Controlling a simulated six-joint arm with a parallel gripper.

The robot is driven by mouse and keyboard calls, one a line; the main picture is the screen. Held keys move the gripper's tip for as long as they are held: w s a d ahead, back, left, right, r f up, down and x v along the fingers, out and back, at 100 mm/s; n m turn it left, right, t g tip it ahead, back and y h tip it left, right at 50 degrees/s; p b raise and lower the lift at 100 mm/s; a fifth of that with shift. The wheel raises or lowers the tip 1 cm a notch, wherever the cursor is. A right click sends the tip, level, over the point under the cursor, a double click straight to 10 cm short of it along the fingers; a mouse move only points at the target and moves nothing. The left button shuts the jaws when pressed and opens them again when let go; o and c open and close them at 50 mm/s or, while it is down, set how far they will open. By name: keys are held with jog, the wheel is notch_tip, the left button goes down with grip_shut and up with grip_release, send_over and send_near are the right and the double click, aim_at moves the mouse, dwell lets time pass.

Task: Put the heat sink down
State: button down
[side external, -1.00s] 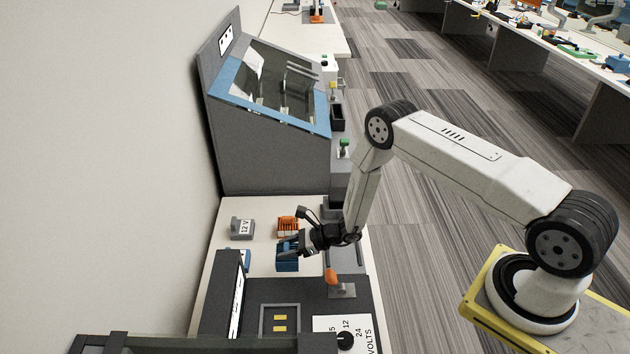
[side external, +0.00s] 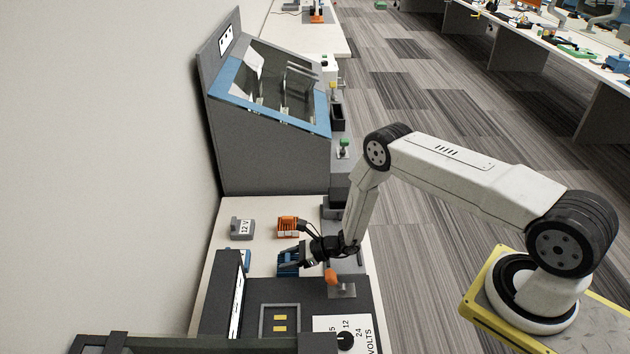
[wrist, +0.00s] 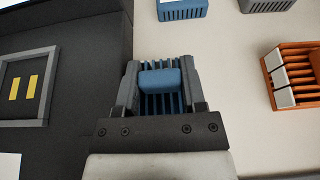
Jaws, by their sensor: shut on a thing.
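My gripper (side external: 300,257) is pointed down over the pale bench top and is shut on a blue finned heat sink (side external: 287,263). In the wrist view the blue heat sink (wrist: 160,83) sits between the two fingers (wrist: 161,85), with its fins showing around a smooth blue block. The fingers and wrist hide part of it in the side view. It is low over the bench, beside the dark panel's edge; I cannot tell whether its underside touches the bench.
An orange finned block (side external: 288,226) stands close behind the heat sink. A grey 12 V block (side external: 242,228) is further left. Another blue slotted piece (wrist: 182,9) lies near the dark panel (wrist: 70,25). An orange-handled lever (side external: 331,276) stands close to my gripper.

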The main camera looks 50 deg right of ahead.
jog(key=shift+f, duration=0.15)
jog(key=shift+c, duration=0.8)
grip_release()
jog(key=shift+s+d+r, duration=0.25)
jog(key=shift+d+r, duration=0.1)
jog(key=v, duration=1.1)
jog(key=shift+s+r, duration=0.1)
